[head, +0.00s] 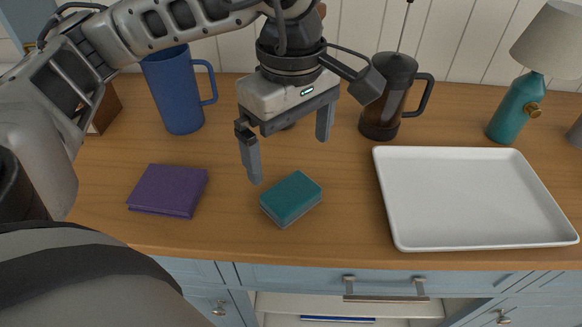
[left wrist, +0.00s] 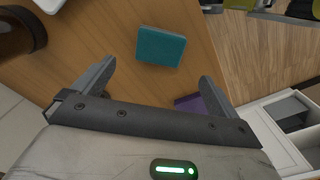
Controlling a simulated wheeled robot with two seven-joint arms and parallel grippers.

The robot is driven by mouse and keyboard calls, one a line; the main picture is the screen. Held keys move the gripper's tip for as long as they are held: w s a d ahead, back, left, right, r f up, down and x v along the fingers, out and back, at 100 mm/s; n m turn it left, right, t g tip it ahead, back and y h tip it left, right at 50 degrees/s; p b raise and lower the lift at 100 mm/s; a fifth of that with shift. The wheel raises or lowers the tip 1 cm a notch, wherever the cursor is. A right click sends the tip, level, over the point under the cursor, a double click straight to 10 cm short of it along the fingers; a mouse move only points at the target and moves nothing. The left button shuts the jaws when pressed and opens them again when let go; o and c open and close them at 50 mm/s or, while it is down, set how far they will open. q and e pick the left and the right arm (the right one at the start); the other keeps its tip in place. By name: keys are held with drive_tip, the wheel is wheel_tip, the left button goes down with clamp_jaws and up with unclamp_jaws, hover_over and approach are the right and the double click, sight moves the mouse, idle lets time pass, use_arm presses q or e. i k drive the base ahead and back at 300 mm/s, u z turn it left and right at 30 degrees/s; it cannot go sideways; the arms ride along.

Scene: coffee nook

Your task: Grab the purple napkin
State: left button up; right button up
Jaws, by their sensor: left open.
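The purple napkin (head: 168,190) lies folded and flat on the wooden counter at the left in the head view. In the left wrist view part of the napkin (left wrist: 190,104) shows beside the right finger, which hides some of it. My left gripper (head: 289,158) is open and empty above the counter, to the right of the napkin and higher than it. A teal sponge (head: 291,197) lies below and in front of the gripper; it also shows in the left wrist view (left wrist: 161,46). My right gripper is not in view.
A blue pitcher (head: 174,92) stands behind the napkin. A dark French press (head: 388,97), a white tray (head: 391,210) and a teal lamp (head: 514,108) are to the right. The counter's front edge runs close before the napkin, above a partly open drawer (head: 345,304).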

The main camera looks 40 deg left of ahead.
sight(169, 191)
drive_tip(key=k, duration=1)
